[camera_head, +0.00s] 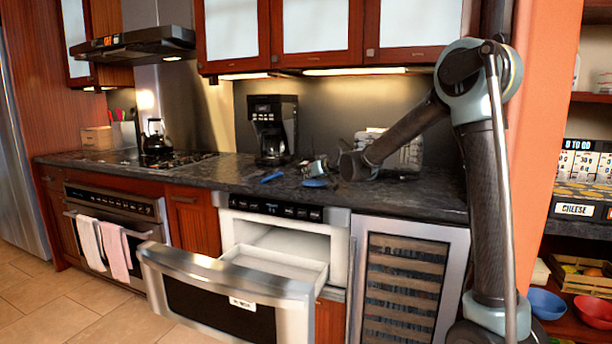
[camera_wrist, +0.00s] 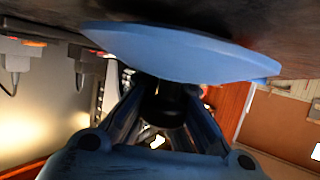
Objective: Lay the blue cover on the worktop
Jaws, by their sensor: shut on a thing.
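The blue cover (camera_head: 314,183) is a round disc low over the dark worktop (camera_head: 225,177), in front of the coffee maker and to its right. In the wrist view, the blue cover (camera_wrist: 175,52) spans the top of the picture, close to the dark worktop surface. I cannot tell whether it touches. My gripper (camera_head: 320,170) is shut on the cover, and in the wrist view the fingers of my gripper (camera_wrist: 160,105) meet around a dark part below the disc. The exact grip is partly hidden.
A small blue object (camera_head: 272,177) lies left of the cover on the worktop. A black coffee maker (camera_head: 272,130) stands behind. The microwave drawer (camera_head: 228,290) is pulled out below the counter. A black kettle (camera_head: 157,139) is on the hob at left.

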